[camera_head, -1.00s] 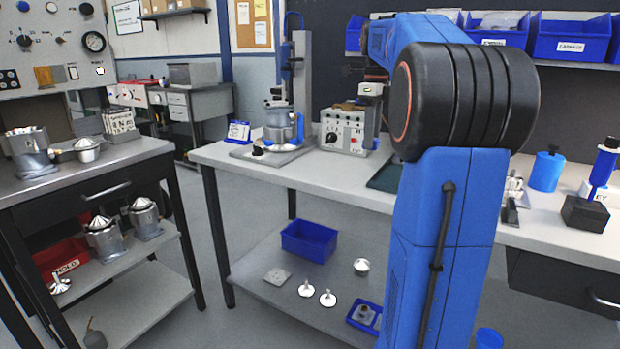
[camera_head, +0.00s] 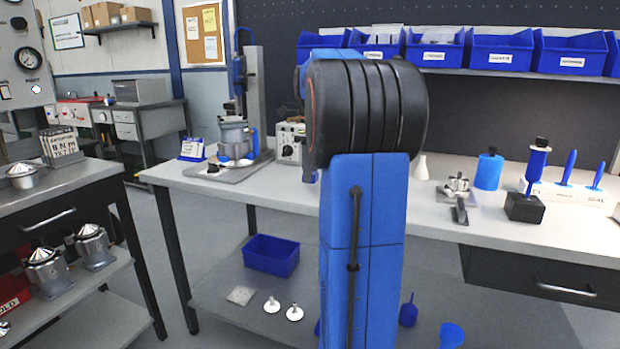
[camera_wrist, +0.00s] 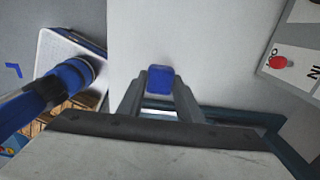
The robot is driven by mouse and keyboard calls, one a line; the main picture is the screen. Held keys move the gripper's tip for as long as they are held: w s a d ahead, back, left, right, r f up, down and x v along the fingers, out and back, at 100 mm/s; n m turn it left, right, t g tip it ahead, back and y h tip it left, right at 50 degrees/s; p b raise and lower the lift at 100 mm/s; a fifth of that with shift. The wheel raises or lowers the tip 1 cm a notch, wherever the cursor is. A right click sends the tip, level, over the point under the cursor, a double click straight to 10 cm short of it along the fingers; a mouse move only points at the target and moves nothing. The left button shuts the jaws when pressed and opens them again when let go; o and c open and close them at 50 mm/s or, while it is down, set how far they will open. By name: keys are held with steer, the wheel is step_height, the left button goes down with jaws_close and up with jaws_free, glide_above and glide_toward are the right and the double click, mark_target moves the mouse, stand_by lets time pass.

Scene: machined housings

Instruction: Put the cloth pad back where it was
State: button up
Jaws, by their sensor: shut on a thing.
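My gripper (camera_wrist: 160,82) shows in the wrist view, shut on a small blue squarish thing (camera_wrist: 160,76) between its fingertips. The blue thing may be the cloth pad, but its texture is too blurred to confirm. A pale grey surface fills the picture behind the fingertips; whether the held thing touches it I cannot tell. In the head view my own arm hides the gripper and what it holds. A flat grey square piece (camera_head: 240,295) lies on the bench's lower shelf; its material is too small to tell.
The bench top (camera_head: 350,200) carries a press-like fixture (camera_head: 235,140), a control box (camera_head: 291,142), a blue cylinder (camera_head: 489,171) and a black block (camera_head: 524,208).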

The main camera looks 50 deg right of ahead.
steer(key=shift+f, duration=1.15)
steer(key=shift+f, duration=0.1)
steer(key=o, duration=1)
step_height(320, 180, up, 12)
steer(key=shift+r, duration=0.1)
